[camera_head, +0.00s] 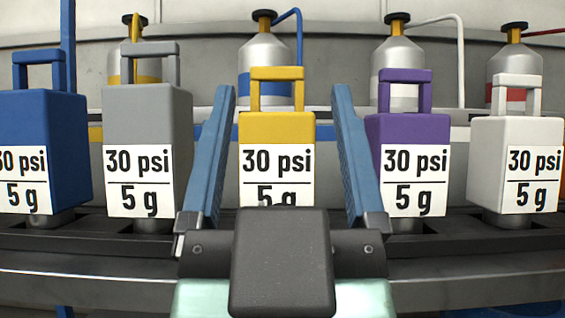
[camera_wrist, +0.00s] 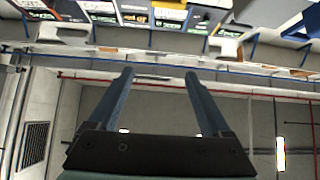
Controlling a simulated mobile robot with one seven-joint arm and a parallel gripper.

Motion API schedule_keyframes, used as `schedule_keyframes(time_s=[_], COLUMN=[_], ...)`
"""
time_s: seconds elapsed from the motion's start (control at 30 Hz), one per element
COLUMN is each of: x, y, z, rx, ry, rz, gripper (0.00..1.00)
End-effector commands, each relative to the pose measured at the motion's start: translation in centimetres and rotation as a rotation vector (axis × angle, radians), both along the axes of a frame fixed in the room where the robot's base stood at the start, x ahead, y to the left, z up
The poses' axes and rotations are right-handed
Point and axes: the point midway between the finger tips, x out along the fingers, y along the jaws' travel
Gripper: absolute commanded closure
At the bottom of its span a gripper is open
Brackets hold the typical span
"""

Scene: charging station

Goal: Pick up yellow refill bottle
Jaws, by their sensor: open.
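The yellow refill bottle (camera_head: 276,128) stands upright on the rack in the middle of the head view. It is a yellow box shape with a handle on top and a white label reading 30 psi and 5 g. My gripper (camera_head: 285,100) is open, with one blue finger on each side of the bottle in the picture and gaps between. The gripper's dark body hides the bottle's lower part. Whether the fingers reach level with the bottle in depth is hard to tell. In the wrist view my gripper (camera_wrist: 158,72) shows both fingers apart with nothing between them; the bottle cannot be made out there.
A grey bottle (camera_head: 148,115) and a blue bottle (camera_head: 45,130) stand left of the yellow one. A purple bottle (camera_head: 410,130) and a white bottle (camera_head: 518,135) stand right. Silver gas cylinders (camera_head: 265,55) line the back. The dark rack (camera_head: 90,240) runs below.

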Motion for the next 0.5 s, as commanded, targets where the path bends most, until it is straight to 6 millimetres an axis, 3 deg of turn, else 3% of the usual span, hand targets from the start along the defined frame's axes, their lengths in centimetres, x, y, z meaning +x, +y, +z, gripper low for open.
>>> schedule_keyframes(time_s=[0.1, 0.5], x=[0.3, 5.0], y=[0.0, 0.2], z=[0.5, 4.6], rx=[0.001, 0.022], ry=[0.010, 0.203], rz=[0.001, 0.016], gripper=[0.00, 0.00])
